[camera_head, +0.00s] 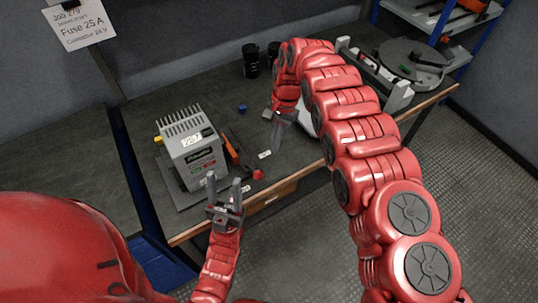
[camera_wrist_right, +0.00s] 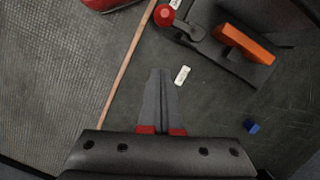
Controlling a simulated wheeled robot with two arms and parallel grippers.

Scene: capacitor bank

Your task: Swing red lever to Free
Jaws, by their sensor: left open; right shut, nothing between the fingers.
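The capacitor bank, a grey finned box (camera_head: 197,145), stands on a dark base plate on the bench. Beside its right side is a red ball knob (camera_head: 258,174), likely the red lever's end; it also shows at the top of the right wrist view (camera_wrist_right: 164,14). An orange-red bar (camera_head: 231,150) lies near it, clearer in the wrist view (camera_wrist_right: 248,43). My left gripper (camera_head: 224,184) is open and empty in front of the box, left of the knob. My right gripper (camera_head: 277,118) is shut and empty above the bench, apart from the knob; its closed fingers show in the wrist view (camera_wrist_right: 160,95).
One white label (camera_head: 264,154) lies on the bench and another (camera_head: 246,189) is by the knob; the text is unreadable. A small blue block (camera_head: 242,108) and black cups (camera_head: 251,62) stand behind. A round grey turntable (camera_head: 412,60) is at the right.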

